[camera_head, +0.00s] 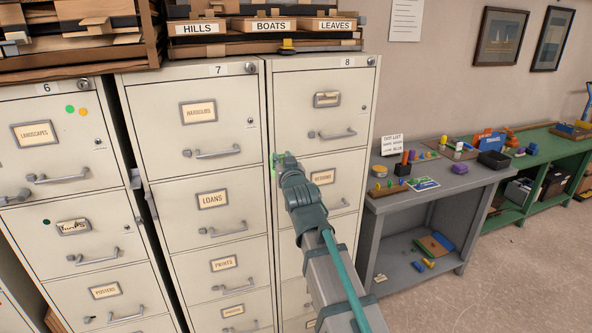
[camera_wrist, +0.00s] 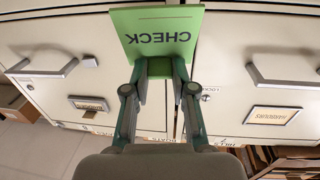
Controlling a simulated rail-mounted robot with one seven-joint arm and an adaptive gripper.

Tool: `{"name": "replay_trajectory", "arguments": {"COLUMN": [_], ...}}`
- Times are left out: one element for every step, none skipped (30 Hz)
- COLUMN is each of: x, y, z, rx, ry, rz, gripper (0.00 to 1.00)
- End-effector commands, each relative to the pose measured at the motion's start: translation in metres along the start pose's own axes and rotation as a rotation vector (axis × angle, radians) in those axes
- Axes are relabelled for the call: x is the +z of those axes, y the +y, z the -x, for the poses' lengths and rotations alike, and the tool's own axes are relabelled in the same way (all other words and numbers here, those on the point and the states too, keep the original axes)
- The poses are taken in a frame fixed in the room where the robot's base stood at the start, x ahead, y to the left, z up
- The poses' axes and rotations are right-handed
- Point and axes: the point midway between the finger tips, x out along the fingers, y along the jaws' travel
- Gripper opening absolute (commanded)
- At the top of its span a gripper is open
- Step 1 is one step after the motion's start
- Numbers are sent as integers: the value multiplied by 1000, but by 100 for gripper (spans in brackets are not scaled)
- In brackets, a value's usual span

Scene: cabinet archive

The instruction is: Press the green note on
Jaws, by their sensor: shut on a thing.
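My gripper (camera_head: 283,157) is in front of the cabinets, near the line between cabinets 7 and 8. In the wrist view my gripper (camera_wrist: 160,68) is shut on a green note (camera_wrist: 157,22) that reads "CHECK", upside down in that picture. In the head view only a thin green edge of the note (camera_head: 273,161) shows at my fingertips. Pale cabinet fronts lie behind the note. I cannot tell whether the note touches them. Cabinet 8 (camera_head: 320,98) has a top drawer with a label holder, and a second drawer partly hidden by my arm.
Drawer handles (camera_head: 219,153) stick out from the cabinet fronts. Cabinet 6 (camera_head: 70,151) bears a green and a yellow dot. Boxes marked HILLS, BOATS and LEAVES (camera_head: 333,25) sit on top. A grey bench (camera_head: 430,187) with small items stands to the right. The floor at the lower right is clear.

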Motion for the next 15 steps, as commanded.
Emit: {"name": "replay_trajectory", "arguments": {"x": [-5, -8, -13, -16, -18, -22, -25, -27, -30, -33, -34, -35, -36, -38, -39], "y": [-5, -8, -12, -14, -16, -19, -21, -24, -26, -28, -29, -30, -31, -32, -33], "z": [1, 1, 2, 2, 2, 3, 4, 5, 6, 6, 7, 7, 8, 8, 9], "rx": [-11, -17, -25, -30, -35, -41, -45, -50, -55, -59, -61, -63, -65, -66, -68], "ry": [33, 52, 76, 94, 111, 132, 147, 162, 180, 194, 200, 206, 212, 219, 227], "rz": [0, 0, -1, -2, -3, -4, -4, -4, -6, -7, -7, -8, -8, -9, -9], "gripper": [0, 0, 0, 0, 0, 0, 0, 0, 0, 0, 0, 0, 0, 0, 0]}}
